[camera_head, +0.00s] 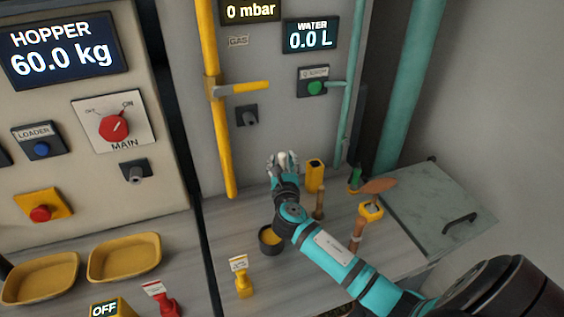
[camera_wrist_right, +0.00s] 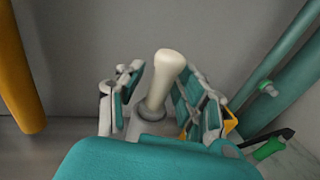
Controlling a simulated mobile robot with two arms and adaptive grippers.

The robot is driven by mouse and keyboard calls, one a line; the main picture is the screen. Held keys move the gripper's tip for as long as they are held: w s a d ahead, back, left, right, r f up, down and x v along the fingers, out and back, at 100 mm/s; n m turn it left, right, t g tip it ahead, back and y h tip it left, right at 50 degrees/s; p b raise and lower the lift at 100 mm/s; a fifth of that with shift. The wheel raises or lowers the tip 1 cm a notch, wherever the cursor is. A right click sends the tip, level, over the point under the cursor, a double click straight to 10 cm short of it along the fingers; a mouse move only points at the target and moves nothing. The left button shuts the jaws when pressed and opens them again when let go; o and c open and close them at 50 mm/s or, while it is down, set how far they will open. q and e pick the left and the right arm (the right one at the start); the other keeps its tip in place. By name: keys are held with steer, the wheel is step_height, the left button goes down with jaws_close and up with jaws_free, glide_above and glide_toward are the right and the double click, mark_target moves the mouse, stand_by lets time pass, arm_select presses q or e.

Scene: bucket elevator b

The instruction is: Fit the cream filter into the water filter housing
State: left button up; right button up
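The cream filter (camera_wrist_right: 165,75) is a pale rod that leans slightly right in the right wrist view. It stands between the fingers of my right gripper (camera_wrist_right: 160,95), and its top also shows small in the head view (camera_head: 283,158). The fingers are spread, with a visible gap on the left side; the right finger is close to the filter, and contact cannot be told. A grey round part (camera_wrist_right: 152,114) surrounds the filter's lower end; I cannot tell whether it is the water filter housing. My right gripper is above the back of the counter. My left gripper is out of view.
A yellow block (camera_head: 315,176), a wooden-handled tool (camera_head: 319,203) and a trowel (camera_head: 378,186) stand right of my gripper. A dark pot (camera_head: 270,240) and a yellow tagged piece (camera_head: 242,282) are in front. A yellow pipe (camera_head: 222,140) rises on the left.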

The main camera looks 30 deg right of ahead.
steer(key=v, duration=1.2)
stand_by(0.4)
